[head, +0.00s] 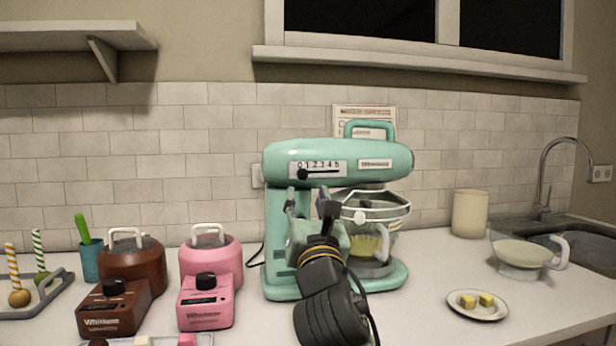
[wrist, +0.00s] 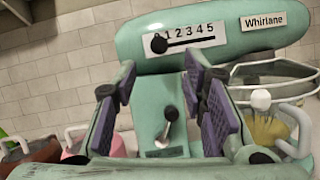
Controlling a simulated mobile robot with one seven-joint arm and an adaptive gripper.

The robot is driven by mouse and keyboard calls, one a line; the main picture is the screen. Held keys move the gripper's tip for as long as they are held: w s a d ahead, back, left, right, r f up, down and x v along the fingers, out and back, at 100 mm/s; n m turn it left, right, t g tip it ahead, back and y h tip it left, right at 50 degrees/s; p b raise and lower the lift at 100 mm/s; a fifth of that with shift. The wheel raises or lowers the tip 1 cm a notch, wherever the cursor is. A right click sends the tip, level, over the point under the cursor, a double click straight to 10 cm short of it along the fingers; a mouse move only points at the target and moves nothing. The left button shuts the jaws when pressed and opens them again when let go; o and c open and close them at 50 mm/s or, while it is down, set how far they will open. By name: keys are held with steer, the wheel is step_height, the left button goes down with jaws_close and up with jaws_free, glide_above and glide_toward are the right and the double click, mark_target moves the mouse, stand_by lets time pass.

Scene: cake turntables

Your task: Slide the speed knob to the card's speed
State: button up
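The mint stand mixer (head: 285,240) stands on the counter. Its speed scale (head: 322,169) reads 0 to 5. The black round speed knob (head: 302,174) is at the left end, by the 0; it also shows in the wrist view (wrist: 159,44). My gripper (head: 308,202) is in front of the mixer, below the scale. In the wrist view my gripper (wrist: 158,78) has its purple-padded fingers apart, with nothing between them, below the knob. A card (head: 365,110) is on the wall behind the mixer, partly hidden by its handle; its writing is too small to read.
A black-tipped lever (wrist: 169,122) is on the mixer column. A glass bowl (head: 375,225) with a wire guard sits under the mixer head. Brown (head: 130,265) and pink (head: 211,262) appliances stand left; a plate (head: 478,313) with yellow cubes lies right.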

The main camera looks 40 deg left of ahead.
mark_target(302, 179)
steer(key=p+x, duration=0.2)
steer(key=x, duration=0.6)
steer(key=shift+a+r, duration=0.1)
steer(key=shift+a, duration=0.05)
steer(key=shift+c, duration=0.6)
jaws_close()
